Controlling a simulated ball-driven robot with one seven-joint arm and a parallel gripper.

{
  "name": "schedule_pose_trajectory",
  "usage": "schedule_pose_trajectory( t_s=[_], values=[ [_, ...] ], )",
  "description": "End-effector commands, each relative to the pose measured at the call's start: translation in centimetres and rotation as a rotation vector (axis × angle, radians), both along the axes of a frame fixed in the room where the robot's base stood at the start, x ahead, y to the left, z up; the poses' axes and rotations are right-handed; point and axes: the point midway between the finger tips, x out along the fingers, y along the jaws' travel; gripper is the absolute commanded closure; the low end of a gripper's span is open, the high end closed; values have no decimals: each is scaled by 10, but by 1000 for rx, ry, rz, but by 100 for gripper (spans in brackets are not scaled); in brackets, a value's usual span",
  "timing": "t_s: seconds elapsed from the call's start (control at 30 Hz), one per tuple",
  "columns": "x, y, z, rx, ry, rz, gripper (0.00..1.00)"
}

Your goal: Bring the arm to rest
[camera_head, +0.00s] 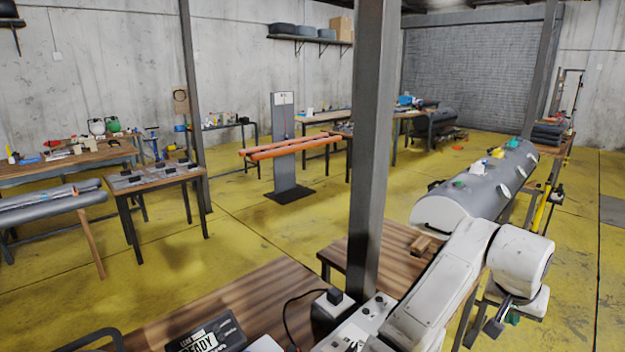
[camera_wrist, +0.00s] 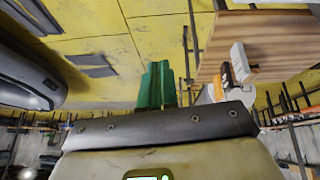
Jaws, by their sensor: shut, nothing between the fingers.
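My arm, made of white links, rises at the lower right of the head view, bends over and hangs down at the wrist. My gripper (camera_head: 513,318) shows only as a small dark and green part at the end of it, partly hidden by the wrist. In the wrist view my gripper's green fingers (camera_wrist: 157,85) are together with nothing held between them. They point out over the yellow floor (camera_wrist: 130,45), apart from anything else.
A steel post (camera_head: 367,150) stands left of my arm. A wooden bench (camera_head: 240,300) fills the front. Yellow floor (camera_head: 250,240) lies open in the middle.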

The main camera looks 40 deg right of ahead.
Motion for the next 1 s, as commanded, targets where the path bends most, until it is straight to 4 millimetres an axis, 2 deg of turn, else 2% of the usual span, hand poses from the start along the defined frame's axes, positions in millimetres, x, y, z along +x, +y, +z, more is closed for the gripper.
schedule_pose_trajectory(
  t_s=[0.1,0.23,0.37,0.47,0.6,0.73,0.87,1.0],
  values=[
    [4,-5,7,-101,37,89,100],
    [20,1,7,-181,66,216,100],
    [38,18,-5,-226,97,368,100],
    [51,41,-22,-231,123,498,100],
    [63,83,-58,-197,159,690,100],
    [60,134,-100,-121,193,869,100],
    [42,195,-147,3,224,1043,100],
    [8,262,-189,160,248,1199,100]
  ],
)
